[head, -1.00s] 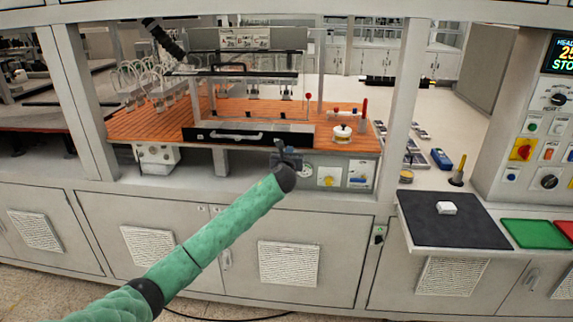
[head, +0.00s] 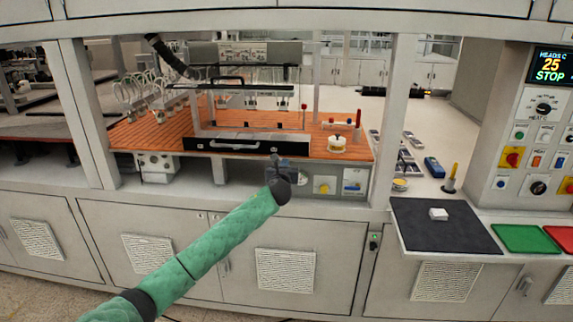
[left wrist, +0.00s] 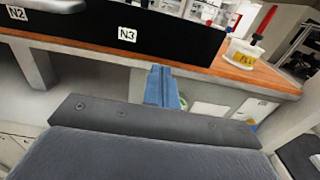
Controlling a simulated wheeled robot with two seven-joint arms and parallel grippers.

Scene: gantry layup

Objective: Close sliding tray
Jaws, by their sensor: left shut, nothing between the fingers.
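The sliding tray has a long black front panel (head: 206,147) with a pale handle (head: 237,145). It stands at the front edge of the orange wooden worktop, and its pale inside shows behind the panel. In the left wrist view the black panel (left wrist: 165,38) bears the labels N2 and N3. My left gripper (head: 276,160) is shut and empty, just in front of the panel's right part. Its blue fingers (left wrist: 161,88) point at the panel near N3; I cannot tell whether they touch it. My right gripper is not in view.
A white pot with a red-handled tool (left wrist: 245,50) stands on the worktop right of the tray. Grey posts (head: 394,120) frame the bay. A dark mat (head: 442,227) with a white block lies at the right. Cabinets are below.

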